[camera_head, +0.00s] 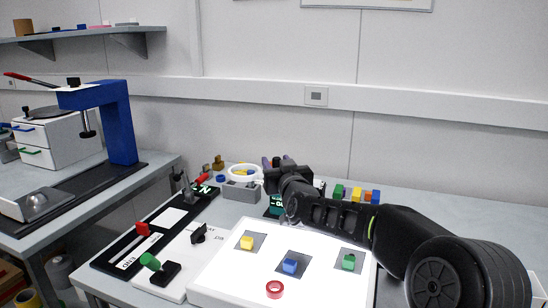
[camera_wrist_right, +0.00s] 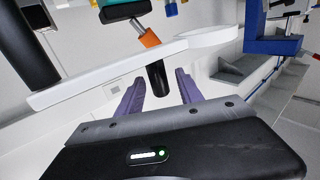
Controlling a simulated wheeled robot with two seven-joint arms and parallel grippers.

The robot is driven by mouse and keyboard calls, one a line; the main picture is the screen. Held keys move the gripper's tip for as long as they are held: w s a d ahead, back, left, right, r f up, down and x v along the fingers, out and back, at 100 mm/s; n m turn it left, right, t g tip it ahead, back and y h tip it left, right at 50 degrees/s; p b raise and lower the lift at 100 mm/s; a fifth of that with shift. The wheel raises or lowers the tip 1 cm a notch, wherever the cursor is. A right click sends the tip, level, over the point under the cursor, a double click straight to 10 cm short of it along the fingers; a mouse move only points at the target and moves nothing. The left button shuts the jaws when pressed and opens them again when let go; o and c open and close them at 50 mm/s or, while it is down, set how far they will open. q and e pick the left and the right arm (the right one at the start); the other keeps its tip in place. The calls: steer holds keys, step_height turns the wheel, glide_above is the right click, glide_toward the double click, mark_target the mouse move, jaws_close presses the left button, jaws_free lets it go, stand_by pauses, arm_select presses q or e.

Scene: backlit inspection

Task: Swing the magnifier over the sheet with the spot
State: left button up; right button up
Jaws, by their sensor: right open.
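The magnifier shows as a white ring (camera_head: 243,172) at the back, left of my right gripper (camera_head: 277,161). In the right wrist view its white arm (camera_wrist_right: 105,77) crosses the picture and ends in the ring (camera_wrist_right: 214,37). A black peg-like handle (camera_wrist_right: 157,79) sticks out from that arm. My right gripper (camera_wrist_right: 160,94) is open, its purple fingers on either side of the handle with gaps visible. Three dark square sheets lie on the bright panel (camera_head: 220,277): left (camera_head: 258,237), middle (camera_head: 297,276) and right (camera_head: 356,253). I cannot make out a spot. My left gripper is not seen.
Small coloured blocks (camera_head: 356,194) line the back. My right arm covers the right side.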

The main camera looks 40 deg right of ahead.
steer(key=shift+p+x, duration=0.3)
steer(key=shift+x, duration=1.4)
jaws_close()
